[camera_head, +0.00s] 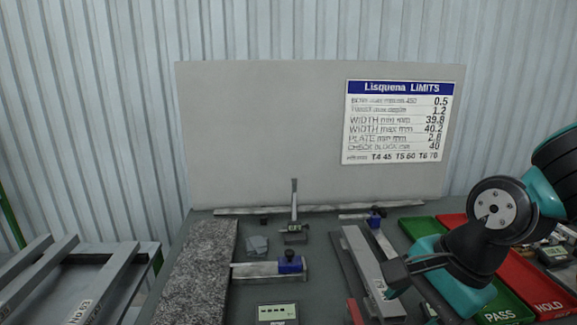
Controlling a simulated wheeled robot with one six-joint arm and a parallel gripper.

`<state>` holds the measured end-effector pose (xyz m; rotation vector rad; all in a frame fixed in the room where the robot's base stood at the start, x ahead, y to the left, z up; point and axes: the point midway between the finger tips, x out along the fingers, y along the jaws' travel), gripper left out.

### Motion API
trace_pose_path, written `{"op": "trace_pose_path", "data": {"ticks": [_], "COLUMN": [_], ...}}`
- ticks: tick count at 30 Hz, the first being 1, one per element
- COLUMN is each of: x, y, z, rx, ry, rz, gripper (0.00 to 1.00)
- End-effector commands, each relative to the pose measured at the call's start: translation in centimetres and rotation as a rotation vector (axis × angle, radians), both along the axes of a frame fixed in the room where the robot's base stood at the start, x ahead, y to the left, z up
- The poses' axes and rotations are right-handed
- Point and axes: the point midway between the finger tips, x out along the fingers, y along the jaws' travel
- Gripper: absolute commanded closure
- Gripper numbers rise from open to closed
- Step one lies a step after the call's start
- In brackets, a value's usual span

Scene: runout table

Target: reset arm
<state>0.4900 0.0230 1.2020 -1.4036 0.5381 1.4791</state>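My arm, teal and dark grey, enters from the right edge and bends down over the right side of the table. My gripper (396,276) is at its end, low over a long grey metal bar (362,262). The fingers are small and partly hidden, so I cannot tell whether they are open or shut or touching the bar.
The table holds a granite slab (205,265), a blue-clamped gauge (290,264), an upright stand (294,215) and a digital readout (277,313). A green PASS tray (508,305) and red HOLD tray (535,280) lie right, partly behind my arm. A limits board (270,130) stands behind.

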Motion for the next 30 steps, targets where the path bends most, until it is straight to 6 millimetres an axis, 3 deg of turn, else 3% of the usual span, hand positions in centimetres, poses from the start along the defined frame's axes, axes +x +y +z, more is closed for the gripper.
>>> {"op": "trace_pose_path", "data": {"ticks": [6, 9, 13, 18, 30], "x": [-4.4, -6.2, -8.0, -9.0, -9.0], "y": [1.6, 2.0, 2.2, 2.2, 2.2], "z": [0.7, 1.0, 1.3, 1.5, 1.6], "rx": [-0.079, -0.103, -0.12, -0.126, -0.126], "ry": [-0.225, -0.321, -0.416, -0.472, -0.478], "rz": [0.789, 1.108, 1.41, 1.591, 1.606], "gripper": [0.48, 0.48, 0.48, 0.48, 0.48]}}
